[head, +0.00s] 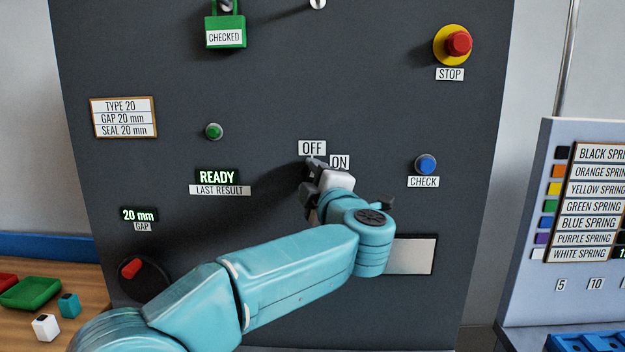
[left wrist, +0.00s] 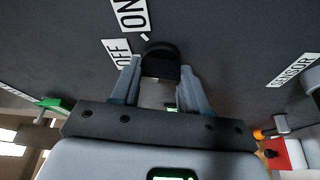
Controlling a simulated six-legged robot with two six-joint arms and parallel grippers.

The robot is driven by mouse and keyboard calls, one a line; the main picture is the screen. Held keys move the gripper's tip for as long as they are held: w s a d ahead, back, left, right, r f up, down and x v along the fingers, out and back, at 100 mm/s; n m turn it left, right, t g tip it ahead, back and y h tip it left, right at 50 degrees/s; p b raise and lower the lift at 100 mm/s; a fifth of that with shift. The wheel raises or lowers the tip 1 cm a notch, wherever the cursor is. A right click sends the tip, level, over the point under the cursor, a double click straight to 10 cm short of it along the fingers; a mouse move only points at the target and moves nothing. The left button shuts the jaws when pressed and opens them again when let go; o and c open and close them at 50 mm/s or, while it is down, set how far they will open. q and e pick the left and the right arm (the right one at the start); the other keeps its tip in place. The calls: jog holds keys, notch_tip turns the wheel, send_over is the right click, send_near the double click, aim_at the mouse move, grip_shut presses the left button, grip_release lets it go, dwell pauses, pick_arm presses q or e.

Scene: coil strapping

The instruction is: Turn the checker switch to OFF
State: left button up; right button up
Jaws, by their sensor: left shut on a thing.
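The checker switch is a black knob (left wrist: 161,62) on the dark panel, seen between my left fingers in the left wrist view. My left gripper (head: 315,166) is shut on it; the fingers (left wrist: 160,80) lie on either side of the knob. In the head view the gripper and wrist mostly hide the switch. The OFF label (head: 312,148) is just above the gripper and the ON label (head: 339,162) is to its right. A small white mark shows by the knob near the labels; I cannot tell exactly which one it points to. My right gripper is out of view.
The panel (head: 270,80) also bears a red stop button (head: 458,43), a blue check button (head: 426,165), a green light (head: 214,131), a READY display (head: 217,177), a green CHECKED tag (head: 225,38) and a red-handled dial (head: 132,268). A spring chart (head: 597,203) stands right.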

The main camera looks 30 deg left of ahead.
pick_arm(q)
jog(key=shift+r+n+g+h, duration=0.1)
jog(key=shift+n+g+h, duration=0.35)
jog(key=shift+n, duration=1.05)
jog(key=shift+p, duration=0.3)
jog(key=o, duration=1.1)
jog(key=shift+c, duration=0.2)
jog(key=b+v, duration=0.3)
jog(key=v, duration=1.3)
jog(key=shift+d, duration=0.15)
